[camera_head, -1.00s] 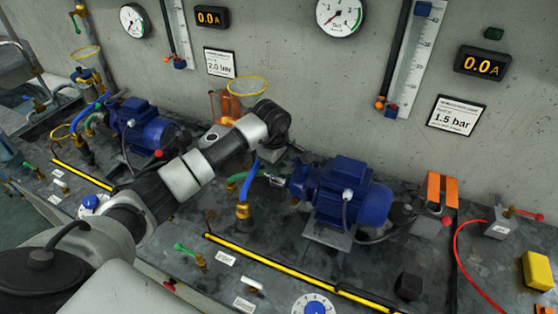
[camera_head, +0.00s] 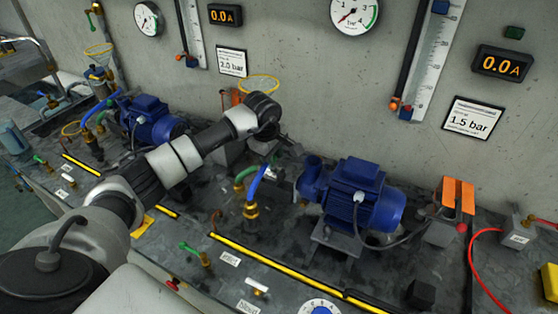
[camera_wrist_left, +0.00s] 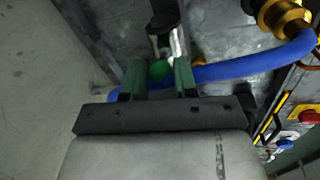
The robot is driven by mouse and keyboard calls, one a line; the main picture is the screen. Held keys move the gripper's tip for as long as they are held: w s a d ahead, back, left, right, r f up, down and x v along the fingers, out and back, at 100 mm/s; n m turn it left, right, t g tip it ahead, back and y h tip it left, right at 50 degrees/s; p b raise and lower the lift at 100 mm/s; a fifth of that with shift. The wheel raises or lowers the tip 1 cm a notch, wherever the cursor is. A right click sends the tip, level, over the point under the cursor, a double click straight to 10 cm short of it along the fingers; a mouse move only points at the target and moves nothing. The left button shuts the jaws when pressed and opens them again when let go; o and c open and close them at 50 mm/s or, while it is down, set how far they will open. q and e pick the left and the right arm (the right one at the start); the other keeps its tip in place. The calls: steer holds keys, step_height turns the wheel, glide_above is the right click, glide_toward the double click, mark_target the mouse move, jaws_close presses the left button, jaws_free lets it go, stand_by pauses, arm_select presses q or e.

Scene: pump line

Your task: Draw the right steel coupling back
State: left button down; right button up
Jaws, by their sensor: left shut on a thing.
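The right blue pump (camera_head: 352,195) stands on the dark bench, its inlet facing left. My left gripper (camera_head: 286,152) is just left of that inlet, beside the wall, and is small and partly hidden in the head view. In the left wrist view, its two green fingers (camera_wrist_left: 159,80) are shut around a hose end with a green part (camera_wrist_left: 158,70). The bright metal of the steel coupling (camera_wrist_left: 176,46) shows just beyond the fingertips; where the grip meets it is partly hidden. My right gripper is out of view.
A blue hose (camera_head: 257,184) rises from a brass fitting (camera_head: 251,211) close to my left gripper. A green hose (camera_head: 246,174) curves beside it. The yellow strip (camera_head: 275,263) runs along the bench front. An orange block (camera_head: 458,195) stands right of the pump.

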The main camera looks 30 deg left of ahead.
arm_select(q)
steer(key=shift+a, duration=0.15)
steer(key=c, duration=1.3)
jaws_free()
steer(key=o, duration=0.4)
steer(key=shift+a, duration=0.2)
steer(key=shift+d, duration=0.1)
steer(key=shift+r, duration=0.3)
steer(key=r, duration=0.3)
steer(key=s+r+b, duration=0.1)
steer(key=r, duration=0.2)
steer(key=s+r, duration=0.1)
steer(key=r, duration=0.3)
steer(key=shift+a+b, duration=0.2)
steer(key=shift+b, duration=0.1)
